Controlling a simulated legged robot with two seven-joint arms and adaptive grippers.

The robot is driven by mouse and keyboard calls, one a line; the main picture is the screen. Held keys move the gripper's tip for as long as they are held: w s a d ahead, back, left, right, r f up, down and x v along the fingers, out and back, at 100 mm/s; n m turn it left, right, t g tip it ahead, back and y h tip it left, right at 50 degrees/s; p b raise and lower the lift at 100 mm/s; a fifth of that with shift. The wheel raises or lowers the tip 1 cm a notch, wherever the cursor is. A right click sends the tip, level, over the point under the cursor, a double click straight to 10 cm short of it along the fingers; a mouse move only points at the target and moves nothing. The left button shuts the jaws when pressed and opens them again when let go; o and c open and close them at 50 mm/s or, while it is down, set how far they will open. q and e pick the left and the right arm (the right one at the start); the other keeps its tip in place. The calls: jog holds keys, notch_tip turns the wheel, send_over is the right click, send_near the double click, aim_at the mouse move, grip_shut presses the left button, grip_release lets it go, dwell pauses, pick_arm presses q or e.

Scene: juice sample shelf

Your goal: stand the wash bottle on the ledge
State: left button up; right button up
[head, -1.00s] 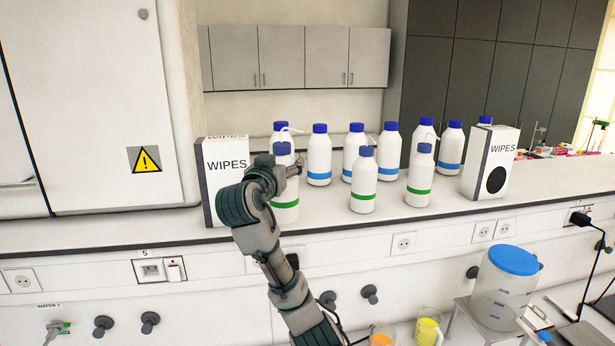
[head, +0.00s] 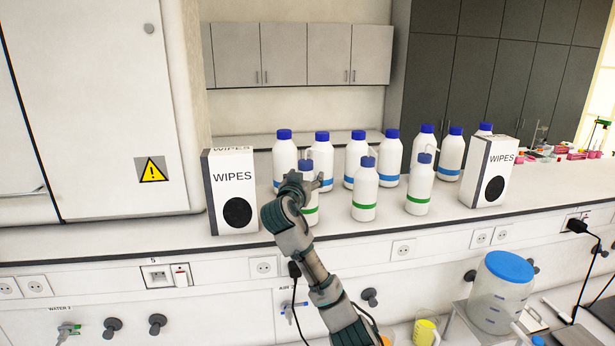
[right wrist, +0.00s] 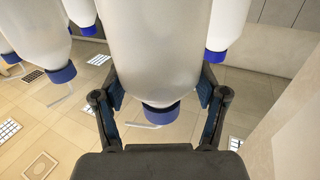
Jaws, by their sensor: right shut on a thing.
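My right gripper (head: 310,184) is shut on a white wash bottle with a green band (head: 311,211). The bottle looks upright, at the front of the white ledge (head: 337,228). I cannot tell whether its base touches the ledge. Its upper part is largely hidden by the gripper in the head view. In the right wrist view the bottle (right wrist: 155,50) fills the middle between both fingers of the gripper (right wrist: 162,88), with its blue cap and a thin spout showing. My left gripper is not in view.
Two green-banded bottles (head: 364,190) (head: 419,188) stand to the right, with several blue-banded bottles (head: 391,160) behind. WIPES boxes stand at left (head: 233,195) and right (head: 490,172). The ledge front between the left box and the held bottle is clear.

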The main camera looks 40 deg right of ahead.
jog(key=shift+a, duration=0.15)
jog(key=o, duration=1.4)
jog(key=shift+f, duration=0.2)
jog(key=shift+c, duration=0.2)
jog(key=o, duration=0.4)
jog(key=shift+d, duration=0.2)
jog(key=shift+o, duration=0.2)
jog(key=shift+s+d, duration=0.1)
jog(key=shift+d, duration=0.25)
jog(key=shift+d+f, duration=0.2)
jog(key=shift+d, duration=0.35)
jog(key=shift+a, duration=0.35)
jog(key=shift+a+r, duration=0.15)
jog(key=shift+a, duration=0.1)
jog(key=shift+a+r, duration=0.2)
jog(key=shift+r, duration=0.05)
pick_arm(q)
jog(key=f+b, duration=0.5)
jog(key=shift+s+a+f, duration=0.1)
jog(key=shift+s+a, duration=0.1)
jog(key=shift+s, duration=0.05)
pick_arm(e)
jog(key=v, duration=1.1)
jog(key=shift+s+a, duration=0.25)
jog(key=shift+a, duration=0.05)
